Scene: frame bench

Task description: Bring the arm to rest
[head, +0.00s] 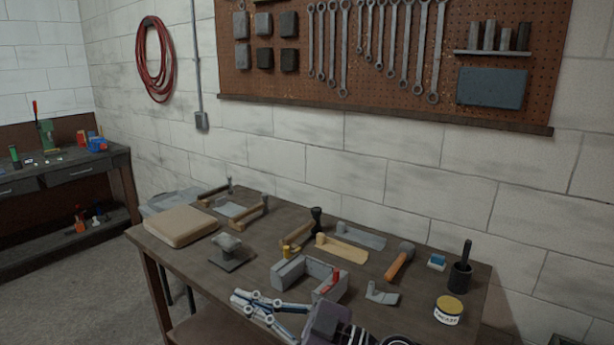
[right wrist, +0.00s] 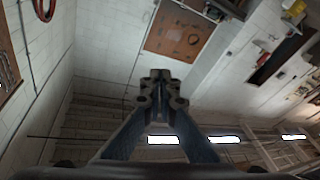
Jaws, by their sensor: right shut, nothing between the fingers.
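My right gripper (head: 240,299) is over the near edge of the workbench (head: 215,295) in the head view, its fingers pointing left. It is empty. In the right wrist view its fingers (right wrist: 161,82) meet, with only the wall and ceiling area of the room behind them. The grey box-shaped frame (head: 332,290) on the bench is just beyond and right of the gripper in the picture. I cannot tell how high the gripper is above the bench. My left gripper is not in view.
The bench holds a beige pad (head: 180,226), a grey metal block on a plate (head: 230,252), an orange-handled mallet (head: 398,264), a yellow-lidded tin (head: 448,310) and a dark cup (head: 459,278). A pegboard (head: 390,60) hangs behind. Floor at left (head: 85,290) is clear.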

